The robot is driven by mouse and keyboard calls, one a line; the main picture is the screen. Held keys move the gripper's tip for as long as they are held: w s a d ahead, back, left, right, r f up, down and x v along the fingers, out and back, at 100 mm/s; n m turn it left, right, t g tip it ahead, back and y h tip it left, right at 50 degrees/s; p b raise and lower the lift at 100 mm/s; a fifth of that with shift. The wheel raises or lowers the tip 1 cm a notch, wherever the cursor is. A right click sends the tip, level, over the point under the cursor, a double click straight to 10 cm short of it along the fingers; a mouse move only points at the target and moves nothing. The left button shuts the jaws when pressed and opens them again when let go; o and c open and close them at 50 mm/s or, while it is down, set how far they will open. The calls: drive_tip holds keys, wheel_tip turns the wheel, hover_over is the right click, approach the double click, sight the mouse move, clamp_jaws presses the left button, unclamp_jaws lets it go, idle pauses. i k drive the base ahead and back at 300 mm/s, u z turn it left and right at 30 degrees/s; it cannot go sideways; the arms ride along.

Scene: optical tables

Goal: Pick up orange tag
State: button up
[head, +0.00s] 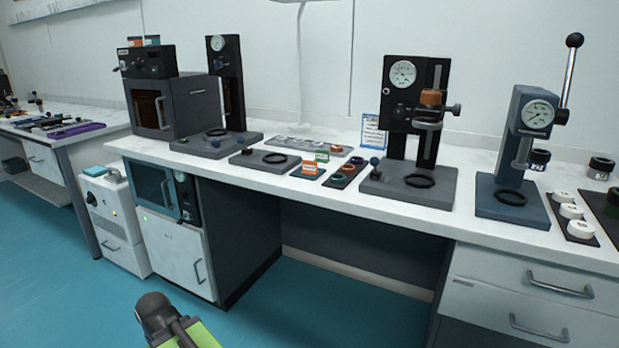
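A small orange tag (310,168) with a pale face stands on the long white bench, near its front edge at the middle of the picture. A similar green tag (321,155) stands just behind it. A dark grey and green part of my arm shows at the bottom edge, well below and in front of the bench. My gripper's fingers cannot be made out, and nothing of mine is near the tag.
A small dark tray with rings (346,173) lies right of the tag. A gauge press (408,120) stands further right and a dark base plate with a ring (265,160) lies to the left. Drawers (530,300) front the bench at right. The blue floor (330,315) in front is clear.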

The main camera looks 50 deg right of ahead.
sight(308, 168)
drive_tip(key=z, duration=0.15)
drive_tip(key=i, duration=0.95)
drive_tip(key=u, duration=0.05)
